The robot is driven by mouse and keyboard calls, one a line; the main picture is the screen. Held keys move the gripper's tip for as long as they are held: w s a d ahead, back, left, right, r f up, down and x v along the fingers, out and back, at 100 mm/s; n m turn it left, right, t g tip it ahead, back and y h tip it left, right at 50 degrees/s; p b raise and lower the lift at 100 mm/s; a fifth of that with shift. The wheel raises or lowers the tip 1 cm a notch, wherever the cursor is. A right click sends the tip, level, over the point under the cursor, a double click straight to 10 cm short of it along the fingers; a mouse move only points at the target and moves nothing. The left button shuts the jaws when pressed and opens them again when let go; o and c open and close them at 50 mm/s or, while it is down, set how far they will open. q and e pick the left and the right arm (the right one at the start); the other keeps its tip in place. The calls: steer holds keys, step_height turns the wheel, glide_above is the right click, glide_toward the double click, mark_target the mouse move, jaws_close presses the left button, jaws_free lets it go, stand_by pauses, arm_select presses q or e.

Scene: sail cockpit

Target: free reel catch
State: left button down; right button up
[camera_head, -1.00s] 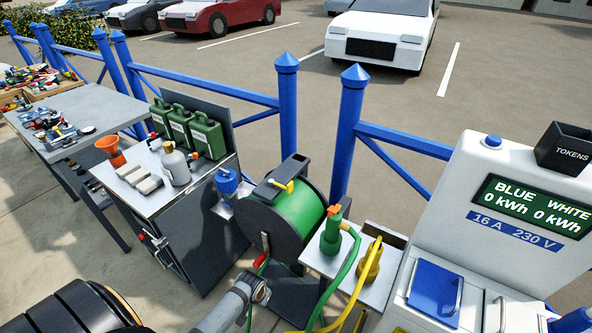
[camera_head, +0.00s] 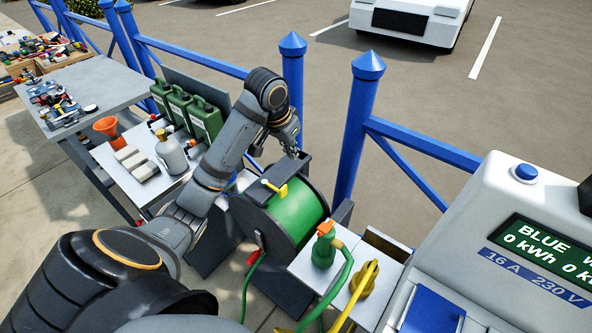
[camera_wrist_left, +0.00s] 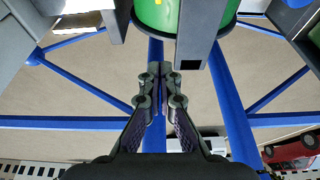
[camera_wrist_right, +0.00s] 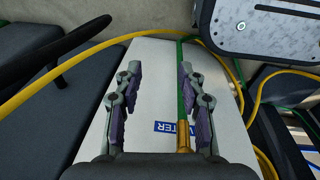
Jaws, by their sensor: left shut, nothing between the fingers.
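The cable reel has a green drum (camera_head: 298,222) between dark flanges, with a dark bar (camera_head: 287,172) across its top. A small yellow lever (camera_head: 274,189), which looks like the catch, sits at the reel's top left. My left gripper (camera_head: 295,150) is shut and empty, just beyond the far end of the bar.
A green plug (camera_head: 324,250) and yellow plug (camera_head: 362,280) with hoses stand right of the reel. Blue fence posts (camera_head: 357,120) rise behind it. A white meter cabinet (camera_head: 500,215) stands at right. The right wrist view shows a white panel (camera_wrist_right: 150,75) and a green hose (camera_wrist_right: 182,80).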

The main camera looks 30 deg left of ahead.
arm_select(q)
steer(key=s, duration=0.2)
glide_above(273, 186)
steer(key=w+d, duration=0.5)
step_height(273, 186, down, 8)
steer(key=s, duration=0.1)
steer(key=s+p, duration=0.2)
steer(key=shift+s+a+f, duration=0.2)
steer(key=shift+a+f, duration=0.1)
steer(key=shift+f, duration=0.1)
arm_select(e)
steer(key=s, duration=0.1)
steer(key=s+r, duration=0.1)
steer(key=s, duration=0.2)
steer(key=shift+s+r, duration=0.3)
steer(key=shift+r, duration=0.1)
steer(key=shift+w, duration=0.15)
